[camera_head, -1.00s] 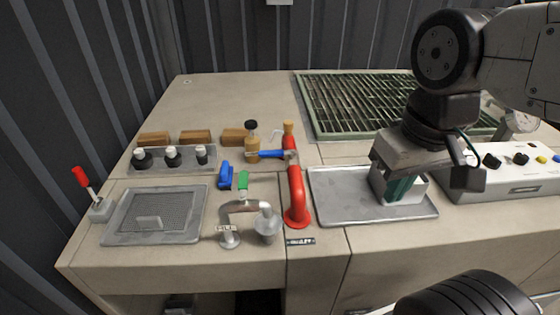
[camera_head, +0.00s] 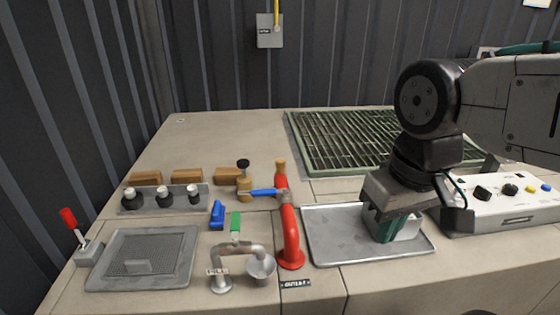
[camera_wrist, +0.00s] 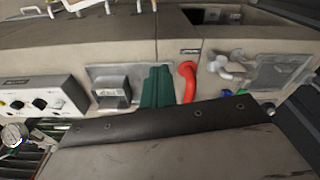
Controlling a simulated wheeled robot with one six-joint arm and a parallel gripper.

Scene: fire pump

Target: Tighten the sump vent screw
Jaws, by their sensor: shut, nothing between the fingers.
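I cannot tell for sure which part is the sump vent screw, as no label naming it is readable. On the left of the bench, a mesh-covered square panel (camera_head: 183,270) lies beside a curved metal pipe (camera_head: 240,249) with a cup-like end. A brass fitting with a black knob (camera_head: 244,184) stands behind the pipe. My gripper (camera_head: 388,232), with green fingers, is shut and empty over the metal tray (camera_head: 328,245), well to the right of these parts. The green fingers (camera_wrist: 157,88) also show in the wrist view.
A red pipe (camera_head: 290,235) with a blue handle (camera_head: 263,192) stands between my gripper and the left parts. A control panel (camera_head: 510,200) is right, a green grate (camera_head: 345,140) behind, a red-tipped lever (camera_head: 74,225) far left.

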